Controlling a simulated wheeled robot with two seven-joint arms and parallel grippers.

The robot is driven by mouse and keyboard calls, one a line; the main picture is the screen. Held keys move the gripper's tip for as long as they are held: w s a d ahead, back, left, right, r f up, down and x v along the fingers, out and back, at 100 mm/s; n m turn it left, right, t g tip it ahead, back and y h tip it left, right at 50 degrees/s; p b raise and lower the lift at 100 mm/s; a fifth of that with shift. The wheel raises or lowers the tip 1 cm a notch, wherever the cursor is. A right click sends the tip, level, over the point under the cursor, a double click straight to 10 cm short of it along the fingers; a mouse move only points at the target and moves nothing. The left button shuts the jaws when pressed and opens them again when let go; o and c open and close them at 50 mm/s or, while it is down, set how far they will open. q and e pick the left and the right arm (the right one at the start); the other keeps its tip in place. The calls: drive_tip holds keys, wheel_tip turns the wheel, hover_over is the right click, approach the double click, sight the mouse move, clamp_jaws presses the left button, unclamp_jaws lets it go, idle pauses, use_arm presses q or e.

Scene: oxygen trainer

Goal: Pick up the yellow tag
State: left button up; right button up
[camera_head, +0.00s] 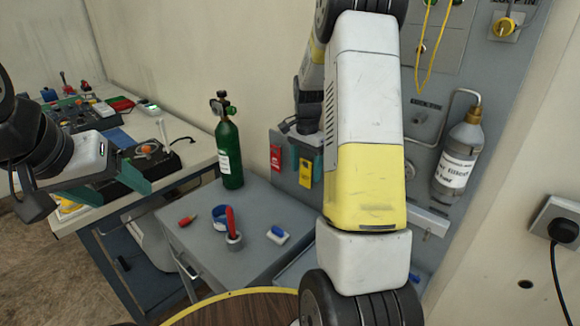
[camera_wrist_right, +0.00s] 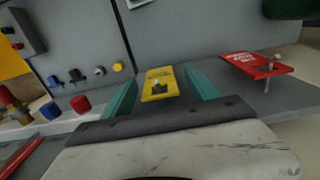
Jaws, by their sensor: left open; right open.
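The yellow tag (camera_wrist_right: 158,79) hangs on a small peg on the grey panel. In the right wrist view it sits between the two teal fingers of my right gripper (camera_wrist_right: 161,88), with a gap on each side. In the head view the yellow tag (camera_head: 305,174) shows just below the fingers, and my right arm covers part of the panel beside it. My right gripper is open and holds nothing. My left gripper (camera_head: 112,188) is open and empty over the workbench at the left.
A red tag (camera_wrist_right: 257,64) hangs beside the yellow one. A green cylinder (camera_head: 229,148) stands on the grey cabinet (camera_head: 195,248) among small tools. A grey bottle (camera_head: 457,155) is mounted on the panel at the right. Coloured knobs (camera_wrist_right: 81,104) lie left of my right gripper.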

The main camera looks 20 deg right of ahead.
drive_tip(key=shift+f, duration=0.35)
drive_tip(key=c, duration=1.4)
drive_tip(key=shift+r, duration=0.1)
